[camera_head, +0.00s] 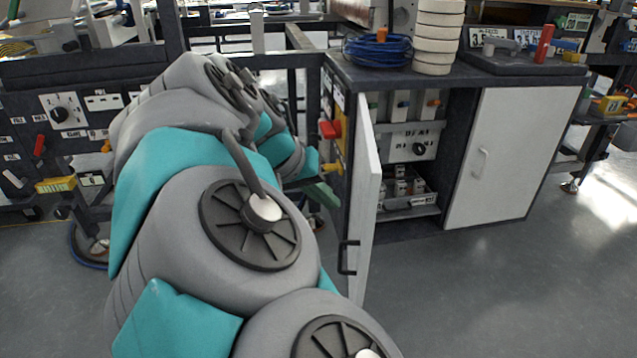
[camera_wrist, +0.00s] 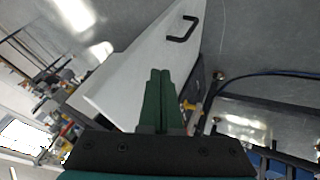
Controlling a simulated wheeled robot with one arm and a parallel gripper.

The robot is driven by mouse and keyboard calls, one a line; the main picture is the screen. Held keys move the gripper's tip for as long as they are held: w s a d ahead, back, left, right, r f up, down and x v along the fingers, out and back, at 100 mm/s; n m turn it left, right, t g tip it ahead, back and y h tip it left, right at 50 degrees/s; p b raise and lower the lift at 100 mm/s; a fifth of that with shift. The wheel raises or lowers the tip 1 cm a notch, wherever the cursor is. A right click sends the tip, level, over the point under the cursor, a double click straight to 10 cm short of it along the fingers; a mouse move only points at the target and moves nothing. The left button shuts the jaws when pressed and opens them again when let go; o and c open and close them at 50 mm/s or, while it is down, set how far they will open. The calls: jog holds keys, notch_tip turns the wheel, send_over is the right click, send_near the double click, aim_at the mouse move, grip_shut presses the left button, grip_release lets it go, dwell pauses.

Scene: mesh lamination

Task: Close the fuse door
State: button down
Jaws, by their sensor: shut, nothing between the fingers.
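The fuse door (camera_head: 365,200) is a white panel that stands swung open at the left front of the cabinet, seen nearly edge-on in the head view. Its black handle (camera_head: 347,257) is on the outer, left-hand side. In the wrist view the door (camera_wrist: 140,80) slants behind my fingers, with its handle (camera_wrist: 182,28) near the top. My gripper (camera_wrist: 160,74) is shut and empty, its green fingers together. In the head view my gripper (camera_head: 321,195) is left of the door, on its handle side, partly hidden by my arm. I cannot tell whether the fingers touch the door.
Behind the door opening are fuse equipment (camera_head: 410,142) and shelves. A second white door (camera_head: 510,155) on the right is closed. Blue cable (camera_head: 378,50) and stacked white rings (camera_head: 437,35) are on the cabinet top. The floor (camera_head: 470,300) in front is clear.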

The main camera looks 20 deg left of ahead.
aim_at(365, 214)
jog(key=shift+w+d+f+p, duration=0.15)
jog(key=shift+w+d, duration=0.15)
jog(key=shift+d, duration=0.4)
jog(key=shift+w+d+f+p, duration=0.1)
jog(key=shift+w+d, duration=0.2)
jog(key=shift+d, duration=0.4)
jog(key=shift+w+d+f+p, duration=0.15)
jog(key=shift+w+d, duration=0.15)
jog(key=shift+d, duration=0.4)
